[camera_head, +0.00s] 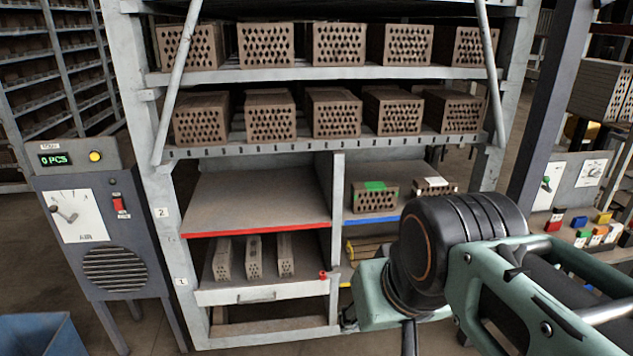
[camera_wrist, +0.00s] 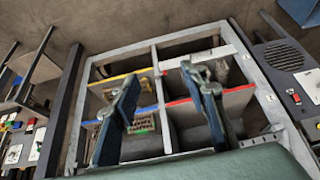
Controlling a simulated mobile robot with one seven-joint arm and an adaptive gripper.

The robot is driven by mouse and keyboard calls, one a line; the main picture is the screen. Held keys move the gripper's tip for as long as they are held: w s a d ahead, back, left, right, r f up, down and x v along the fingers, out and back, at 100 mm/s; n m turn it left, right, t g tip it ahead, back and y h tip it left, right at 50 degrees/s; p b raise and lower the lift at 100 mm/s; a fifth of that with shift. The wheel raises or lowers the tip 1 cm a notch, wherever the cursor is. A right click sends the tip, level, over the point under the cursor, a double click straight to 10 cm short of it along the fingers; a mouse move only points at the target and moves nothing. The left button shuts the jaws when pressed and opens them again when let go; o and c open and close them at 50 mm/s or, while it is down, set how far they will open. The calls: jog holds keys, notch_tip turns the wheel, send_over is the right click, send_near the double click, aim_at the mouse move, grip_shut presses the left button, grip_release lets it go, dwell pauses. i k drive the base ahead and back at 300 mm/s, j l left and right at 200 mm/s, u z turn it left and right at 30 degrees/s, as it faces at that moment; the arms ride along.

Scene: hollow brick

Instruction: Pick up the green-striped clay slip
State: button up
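A brown perforated clay block with a green stripe on top (camera_head: 375,196) lies on the blue-edged shelf (camera_head: 391,216), right of the rack's middle post. It also shows in the wrist view, between my fingers and close to the left one, with its green patch (camera_wrist: 144,124) visible. A similar block with a white mark (camera_head: 435,187) stands to its right. My gripper (camera_wrist: 160,74) is open and empty, its two dark fingers wide apart. It is still some way from the rack. In the head view my arm covers the lower right of the rack and the fingers are not clear.
The red-edged shelf (camera_head: 258,198) to the left is empty. Below it, three narrow blocks (camera_head: 254,257) lie above a drawer front (camera_head: 264,292). Hollow bricks fill the upper shelves. A grey control cabinet (camera_head: 100,230) stands left, and a panel with small coloured pieces (camera_head: 579,222) right.

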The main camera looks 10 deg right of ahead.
aim_at(375, 196)
jog(key=i+l+u, duration=0.2)
jog(key=l, duration=0.2)
jog(key=i+l+u, duration=0.2)
jog(key=l, duration=0.25)
jog(key=i+l+u, duration=0.15)
jog(key=l, duration=0.35)
jog(key=i+l+u, duration=0.2)
jog(key=l, duration=0.3)
jog(key=i+l+u, duration=0.2)
jog(key=l, duration=0.3)
jog(key=l+u, duration=0.2)
jog(key=l, duration=0.3)
